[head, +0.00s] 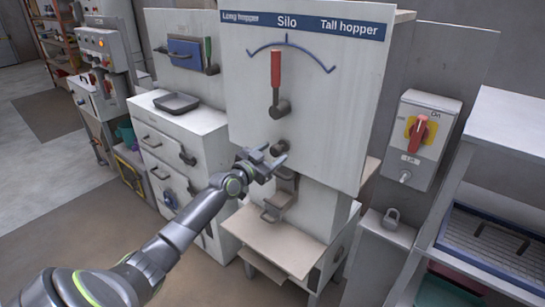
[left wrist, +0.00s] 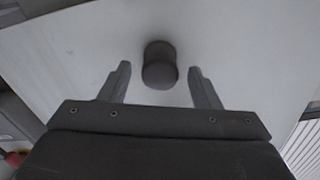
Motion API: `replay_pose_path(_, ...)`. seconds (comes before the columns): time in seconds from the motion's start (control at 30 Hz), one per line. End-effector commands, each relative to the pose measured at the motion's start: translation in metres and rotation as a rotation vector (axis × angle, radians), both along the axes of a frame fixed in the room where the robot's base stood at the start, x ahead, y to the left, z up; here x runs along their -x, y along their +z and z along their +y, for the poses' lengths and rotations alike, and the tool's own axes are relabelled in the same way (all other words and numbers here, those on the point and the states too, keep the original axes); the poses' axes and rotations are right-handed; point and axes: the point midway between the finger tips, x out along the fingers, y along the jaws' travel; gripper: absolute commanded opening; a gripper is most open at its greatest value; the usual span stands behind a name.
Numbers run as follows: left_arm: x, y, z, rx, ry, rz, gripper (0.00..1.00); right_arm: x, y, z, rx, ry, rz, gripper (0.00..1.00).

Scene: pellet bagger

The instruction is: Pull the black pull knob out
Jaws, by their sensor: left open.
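The black pull knob (head: 279,148) is a short dark cylinder on the lower part of the white silo panel (head: 345,110). In the left wrist view the knob (left wrist: 160,66) stands out from the panel just beyond the fingertips, centred between them. My left gripper (head: 268,160) is open and empty, just in front of and below the knob. In the left wrist view its two fingers (left wrist: 161,75) are spread to either side of the knob, with visible gaps. My right gripper is not in view.
A red-handled lever (head: 275,80) sits above the knob, under a blue arc scale. A spout and small shelf (head: 275,243) are below. Shelving (head: 510,130) stands at the far right.

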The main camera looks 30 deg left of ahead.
Motion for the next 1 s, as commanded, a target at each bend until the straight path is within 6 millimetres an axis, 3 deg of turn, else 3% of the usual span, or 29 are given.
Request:
replay_pose_path(0.37, -0.0056, 0.0001, -0.0005, -0.001, 0.0, 0.0, 0.57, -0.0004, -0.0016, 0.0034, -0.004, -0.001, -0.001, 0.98)
replay_pose_path(0.8, -0.0053, -0.0001, -0.0004, -0.001, 0.0, 0.0, 0.02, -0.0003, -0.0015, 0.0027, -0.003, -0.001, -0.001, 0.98)
replay_pose_path(1.0, -0.0021, -0.0001, 0.0002, -0.002, 0.001, 0.002, 0.0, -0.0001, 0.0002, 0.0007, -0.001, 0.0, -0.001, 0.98)
